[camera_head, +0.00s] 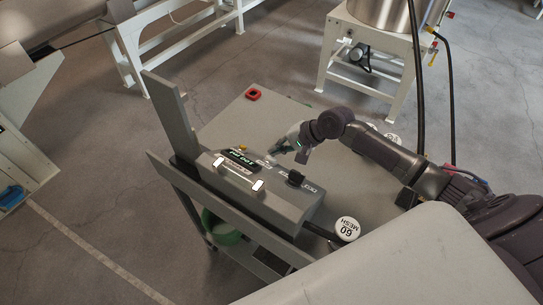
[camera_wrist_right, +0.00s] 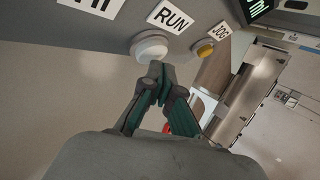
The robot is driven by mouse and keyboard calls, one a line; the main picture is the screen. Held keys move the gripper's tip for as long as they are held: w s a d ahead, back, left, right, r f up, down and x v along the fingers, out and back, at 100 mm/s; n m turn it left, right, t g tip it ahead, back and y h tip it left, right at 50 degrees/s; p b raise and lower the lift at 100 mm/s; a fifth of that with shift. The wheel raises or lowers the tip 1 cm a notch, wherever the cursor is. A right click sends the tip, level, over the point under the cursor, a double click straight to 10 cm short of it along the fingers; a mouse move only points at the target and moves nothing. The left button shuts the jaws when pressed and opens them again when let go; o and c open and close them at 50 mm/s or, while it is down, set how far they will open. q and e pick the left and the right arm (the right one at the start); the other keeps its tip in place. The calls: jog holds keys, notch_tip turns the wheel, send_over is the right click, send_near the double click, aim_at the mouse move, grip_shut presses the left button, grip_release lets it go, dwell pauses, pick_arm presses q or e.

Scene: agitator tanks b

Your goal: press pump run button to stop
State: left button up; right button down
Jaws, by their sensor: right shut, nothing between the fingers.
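The grey control box (camera_head: 286,205) stands on the cart top in the head view, with a lit green display (camera_head: 240,157) and a row of labelled controls. In the right wrist view the round white button (camera_wrist_right: 149,46) sits beside the RUN label (camera_wrist_right: 171,19). My right gripper (camera_wrist_right: 160,70) is shut and empty, its fingertips at the lower edge of that button; I cannot tell if they touch it. In the head view the right gripper (camera_head: 279,153) is at the box's control face, partly hiding it. My left gripper is not in view.
A yellow button (camera_wrist_right: 204,49) by the JOG label (camera_wrist_right: 218,32) is close to the right of the white button. A black knob (camera_head: 295,177) sticks up from the box. A white round 60 MESH item (camera_head: 347,228) and a red item (camera_head: 253,94) are on the cart top (camera_head: 232,119).

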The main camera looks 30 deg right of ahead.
jog(key=shift+s+a+f, duration=0.15)
jog(key=shift+a+f, duration=0.1)
jog(key=shift+f, duration=0.15)
dwell(0.8)
jog(key=shift+w+d+r+p, duration=0.3)
jog(key=shift+d+r+p, duration=0.15)
jog(key=shift+r+p, duration=0.35)
jog(key=d+r+p, duration=0.1)
jog(key=w+r, duration=0.1)
jog(key=d+r+p, duration=0.1)
jog(key=shift+w+d+r+p, duration=0.3)
jog(key=shift+d+r+p, duration=0.05)
jog(key=shift+r, duration=0.05)
jog(key=shift+r, duration=0.1)
dwell(0.6)
